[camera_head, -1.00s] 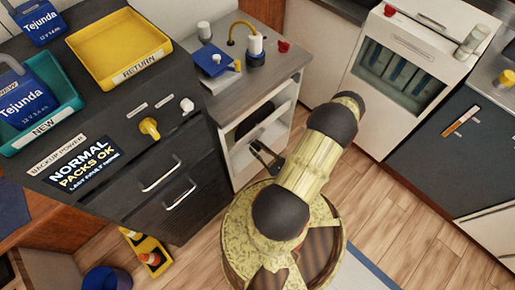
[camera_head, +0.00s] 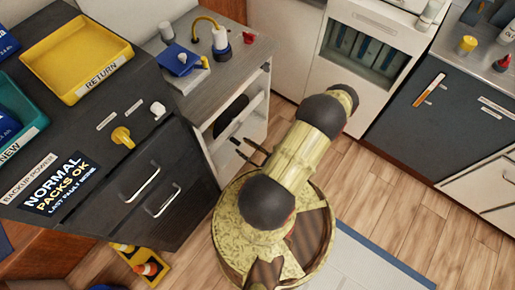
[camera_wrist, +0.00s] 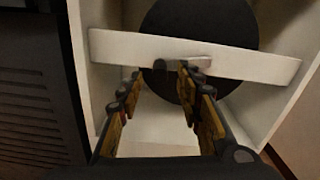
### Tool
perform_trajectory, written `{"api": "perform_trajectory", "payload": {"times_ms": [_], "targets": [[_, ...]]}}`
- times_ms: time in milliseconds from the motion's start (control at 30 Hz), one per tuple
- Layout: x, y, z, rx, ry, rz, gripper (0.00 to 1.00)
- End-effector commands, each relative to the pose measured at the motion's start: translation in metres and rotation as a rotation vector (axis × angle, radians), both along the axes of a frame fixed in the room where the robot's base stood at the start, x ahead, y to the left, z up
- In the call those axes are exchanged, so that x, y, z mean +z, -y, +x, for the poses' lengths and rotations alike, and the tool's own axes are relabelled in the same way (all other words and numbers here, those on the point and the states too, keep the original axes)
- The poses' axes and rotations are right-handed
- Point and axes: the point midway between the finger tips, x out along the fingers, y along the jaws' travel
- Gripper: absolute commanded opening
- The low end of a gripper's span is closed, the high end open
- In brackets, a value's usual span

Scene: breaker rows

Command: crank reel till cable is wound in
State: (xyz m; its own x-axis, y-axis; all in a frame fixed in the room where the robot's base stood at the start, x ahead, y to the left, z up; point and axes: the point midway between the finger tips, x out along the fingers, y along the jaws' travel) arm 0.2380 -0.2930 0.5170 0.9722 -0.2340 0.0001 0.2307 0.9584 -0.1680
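A black round reel (camera_wrist: 200,25) sits inside a white open-front cabinet, partly hidden by a white bar (camera_wrist: 250,66) across the opening. In the head view the reel shows as a dark shape (camera_head: 231,114). A small grey piece (camera_wrist: 190,62) lies on the bar; I cannot tell whether it is the crank handle. In the head view my gripper (camera_head: 246,150) points at the cabinet's front. A yellow cable (camera_head: 207,20) arcs above the counter beside a white-and-blue fitting (camera_head: 221,40).
A dark drawer unit (camera_head: 150,180) with a yellow knob (camera_head: 122,137) and handles stands left of the cabinet. A yellow RETURN tray (camera_head: 80,60) is on top. Wooden floor (camera_head: 390,190) is clear to the right.

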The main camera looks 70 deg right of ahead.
Motion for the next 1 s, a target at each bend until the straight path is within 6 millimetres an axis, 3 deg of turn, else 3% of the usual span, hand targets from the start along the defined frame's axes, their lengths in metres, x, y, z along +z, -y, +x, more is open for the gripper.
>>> {"api": "perform_trajectory", "payload": {"times_ms": [533,1000], "targets": [[0.000,-0.014,-0.061,-0.003,0.000,0.000,0.35],[0.000,-0.018,-0.073,0.001,0.000,0.001,0.35]]}}
